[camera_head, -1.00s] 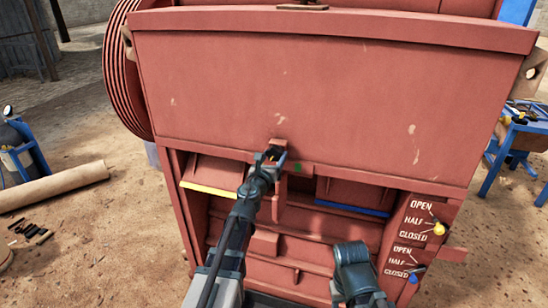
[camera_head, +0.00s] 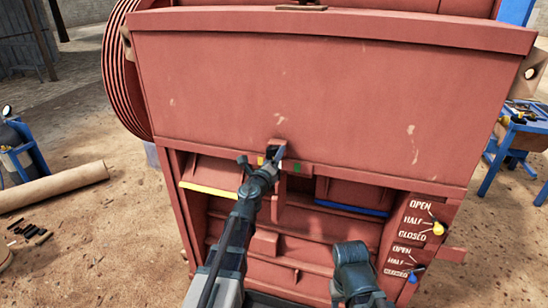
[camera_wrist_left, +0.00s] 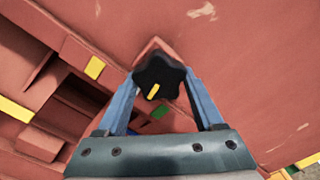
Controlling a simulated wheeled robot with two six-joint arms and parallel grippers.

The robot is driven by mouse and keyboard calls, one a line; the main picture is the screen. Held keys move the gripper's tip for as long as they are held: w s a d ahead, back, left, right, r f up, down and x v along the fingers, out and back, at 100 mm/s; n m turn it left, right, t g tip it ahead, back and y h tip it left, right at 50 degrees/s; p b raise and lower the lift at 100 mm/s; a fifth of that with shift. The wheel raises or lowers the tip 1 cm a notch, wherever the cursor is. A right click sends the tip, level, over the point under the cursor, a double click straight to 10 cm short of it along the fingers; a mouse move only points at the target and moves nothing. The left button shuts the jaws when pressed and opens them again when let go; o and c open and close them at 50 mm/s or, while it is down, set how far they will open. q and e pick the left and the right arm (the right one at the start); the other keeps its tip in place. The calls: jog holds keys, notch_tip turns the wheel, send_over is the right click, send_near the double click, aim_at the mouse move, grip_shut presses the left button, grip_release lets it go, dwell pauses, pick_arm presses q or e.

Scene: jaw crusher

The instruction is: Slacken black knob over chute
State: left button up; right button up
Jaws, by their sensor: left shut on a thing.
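The black knob (camera_wrist_left: 158,75) is star-shaped with a yellow pointer mark, and sits on a small red bracket. In the left wrist view, the blue fingers of my left gripper (camera_wrist_left: 161,82) are shut on it, one on each side. The pointer slants toward the lower left of that view. In the head view, my left gripper (camera_head: 271,160) is at the lower edge of the red front panel (camera_head: 320,95), and the knob (camera_head: 275,148) is partly hidden. A yellow mark (camera_wrist_left: 94,67) and a green mark (camera_wrist_left: 160,112) lie beside the knob. My right gripper is not in view.
Below the panel are a yellow-edged chute (camera_head: 210,188) and a blue-edged one (camera_head: 352,208). At right are a yellow lever (camera_head: 438,228) and a blue lever (camera_head: 416,274) with OPEN, HALF and CLOSED labels. My right forearm stands in front of the lower opening.

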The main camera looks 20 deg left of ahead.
pick_arm(q)
jog(key=n, duration=0.4)
jog(key=shift+r+n, duration=0.1)
jog(key=shift+n, duration=0.2)
jog(key=shift+r+n, duration=0.1)
jog(key=shift+n, duration=2.2)
jog(key=o, duration=1.4)
jog(key=shift+s+d, duration=0.1)
jog(key=shift+s, duration=0.05)
